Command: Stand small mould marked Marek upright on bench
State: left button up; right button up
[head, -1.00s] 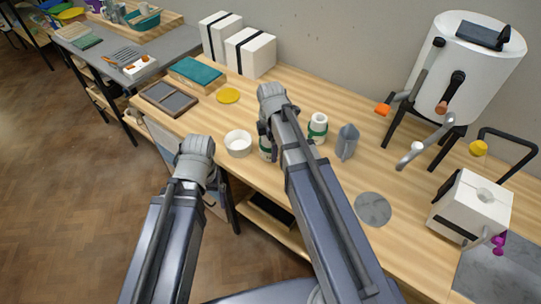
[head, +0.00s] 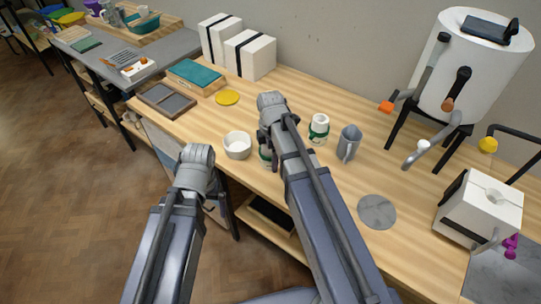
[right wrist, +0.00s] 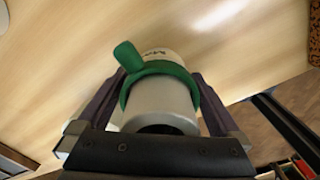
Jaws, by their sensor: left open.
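A small white mould with a green band shows in the right wrist view (right wrist: 160,95), with part of a black mark starting "Ma" on its far side. My right gripper (right wrist: 160,85) has its two fingers against opposite sides of this mould. Its grey round end faces the camera. In the head view the mould (head: 265,154) is mostly hidden behind my right arm, over the bench (head: 290,188). I cannot tell whether it touches the bench. My left gripper (head: 216,198) is open, low at the bench's front edge and mostly hidden by its arm.
Another white mould with a green band (head: 319,130) stands right of my right arm, beside a grey jug (head: 348,143). A white bowl (head: 237,146) stands to the left. A grey disc (head: 377,211) lies on clear bench. A white kiln (head: 470,70) stands at the back right.

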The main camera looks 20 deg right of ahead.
notch_tip(320, 180, up, 12)
jog(key=p, duration=1.2)
jog(key=shift+r, duration=0.2)
jog(key=shift+f, duration=0.15)
notch_tip(320, 180, down, 12)
jog(key=b, duration=1.2)
jog(key=shift+f, duration=0.2)
notch_tip(320, 180, up, 11)
jog(key=p, duration=1)
jog(key=shift+f, duration=0.1)
dwell(1.3)
